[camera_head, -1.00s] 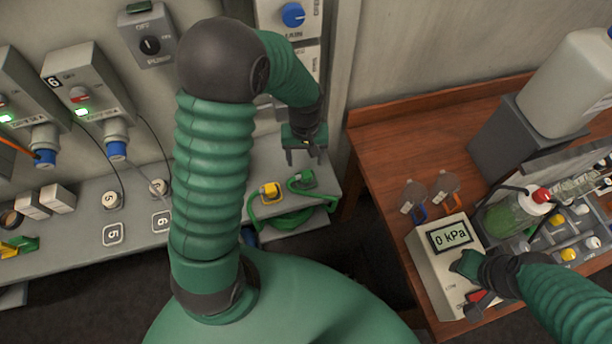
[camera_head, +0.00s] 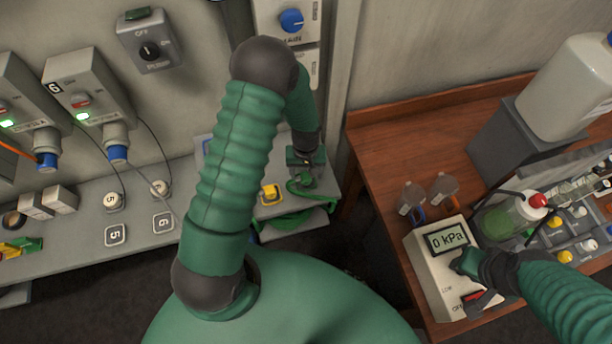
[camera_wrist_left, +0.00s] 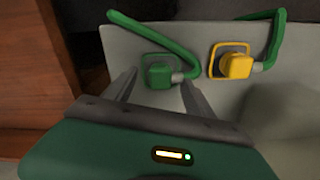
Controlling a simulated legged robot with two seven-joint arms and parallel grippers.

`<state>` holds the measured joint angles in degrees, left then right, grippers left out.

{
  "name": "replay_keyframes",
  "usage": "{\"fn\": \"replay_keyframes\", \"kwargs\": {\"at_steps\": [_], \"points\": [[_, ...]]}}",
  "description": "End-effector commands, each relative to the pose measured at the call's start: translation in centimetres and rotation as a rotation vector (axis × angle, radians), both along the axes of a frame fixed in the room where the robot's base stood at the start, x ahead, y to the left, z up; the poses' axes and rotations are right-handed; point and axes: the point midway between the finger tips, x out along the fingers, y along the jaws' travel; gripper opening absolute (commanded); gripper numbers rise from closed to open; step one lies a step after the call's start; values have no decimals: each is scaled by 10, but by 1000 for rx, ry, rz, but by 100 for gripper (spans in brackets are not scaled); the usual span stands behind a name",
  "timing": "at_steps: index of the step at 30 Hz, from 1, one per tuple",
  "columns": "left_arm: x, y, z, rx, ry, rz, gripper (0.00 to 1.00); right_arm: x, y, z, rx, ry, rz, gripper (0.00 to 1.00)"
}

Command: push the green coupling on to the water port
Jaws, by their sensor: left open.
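The green coupling (camera_wrist_left: 158,74) sits on the grey shelf inside a green square outline, with its green hose attached. In the head view the coupling is mostly hidden by my left gripper (camera_head: 305,180), which is low over it. In the left wrist view, the open fingers of the left gripper (camera_wrist_left: 159,80) appear one on each side of the coupling; I cannot tell whether they touch it. My right gripper (camera_head: 468,262) is at the front of the kPa meter, its jaws unclear. I cannot make out the water port.
A yellow coupling (camera_head: 270,193) sits beside the green one, and also shows in the left wrist view (camera_wrist_left: 236,66). Green hose (camera_head: 290,224) hangs coiled below the shelf. A wall panel with a blue knob (camera_head: 291,20) is above. The brown table (camera_head: 400,150) stands right, holding the meter (camera_head: 440,285).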

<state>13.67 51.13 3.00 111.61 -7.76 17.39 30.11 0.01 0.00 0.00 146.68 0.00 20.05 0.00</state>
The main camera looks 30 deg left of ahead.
Motion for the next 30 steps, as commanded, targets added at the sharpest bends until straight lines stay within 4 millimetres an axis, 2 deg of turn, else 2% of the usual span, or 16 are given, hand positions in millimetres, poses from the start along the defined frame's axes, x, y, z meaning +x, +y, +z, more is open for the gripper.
{"fn": "replay_keyframes", "kwargs": {"at_steps": [3, 6, 15, 27, 30], "points": [[0, 0, -16, -1, 3, 0, 62, 0, 0, 7, 0, 0, 0, 36], [1, 1, -23, 0, 1, 1, 62, 0, 0, 7, 0, 0, 0, 36], [1, 0, -24, 0, 0, 1, 62, 0, 0, 6, 0, 0, 0, 36], [1, 0, -24, 0, 0, 1, 11, 0, 0, 6, 0, 0, 0, 36], [2, 0, -23, 0, -1, 1, 1, 0, 0, 6, 0, 0, 0, 36]]}}
